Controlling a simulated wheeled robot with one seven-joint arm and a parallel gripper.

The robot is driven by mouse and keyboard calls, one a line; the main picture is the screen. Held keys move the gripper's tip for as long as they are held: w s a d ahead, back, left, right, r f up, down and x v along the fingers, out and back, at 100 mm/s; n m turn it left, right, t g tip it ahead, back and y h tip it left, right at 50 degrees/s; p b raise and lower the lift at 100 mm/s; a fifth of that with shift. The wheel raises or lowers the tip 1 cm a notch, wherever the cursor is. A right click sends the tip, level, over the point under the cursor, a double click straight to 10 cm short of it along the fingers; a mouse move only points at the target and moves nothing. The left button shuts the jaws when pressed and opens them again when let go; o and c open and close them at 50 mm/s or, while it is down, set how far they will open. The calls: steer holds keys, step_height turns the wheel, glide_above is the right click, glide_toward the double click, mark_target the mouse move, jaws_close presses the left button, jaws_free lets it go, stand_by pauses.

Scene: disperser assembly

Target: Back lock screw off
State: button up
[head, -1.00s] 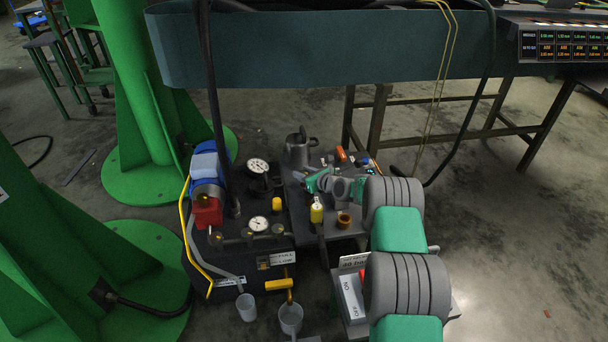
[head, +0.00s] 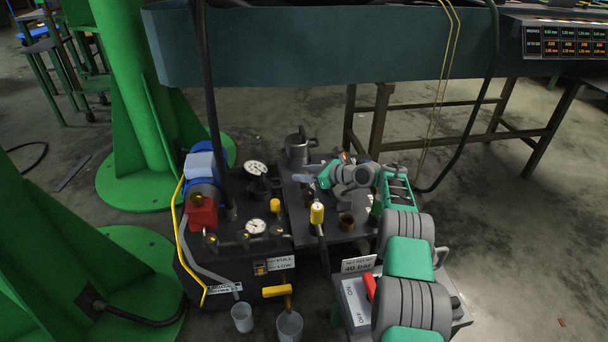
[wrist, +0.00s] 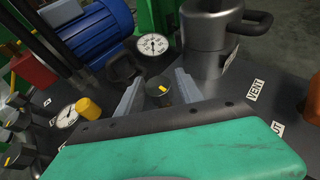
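In the wrist view a dark round screw or knob (wrist: 158,91) with a yellow mark on top, which I take for the lock screw, stands between the two pale grey fingers of my gripper (wrist: 158,88). The fingers are apart, one on each side of it. I cannot tell whether either touches it. In the head view my gripper (head: 305,174) reaches in from the right, low over the black unit, with its fingers pointing left. The screw cannot be made out there; the gripper seems to cover it.
A grey metal pot (head: 297,150) stands close behind the gripper. A dark hose (head: 212,110) hangs at left. A red lever (head: 369,286) is in front.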

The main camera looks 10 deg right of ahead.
steer(key=shift+o, duration=0.9)
steer(key=shift+a, duration=0.2)
steer(key=shift+s+d+r, duration=0.15)
steer(key=shift+d, duration=0.05)
steer(key=p+v, duration=0.4)
steer(key=v, duration=0.2)
steer(key=shift+d+r, duration=0.1)
steer(key=shift+r, duration=0.1)
steer(key=shift+s+d, duration=0.3)
steer(key=shift+s, duration=0.1)
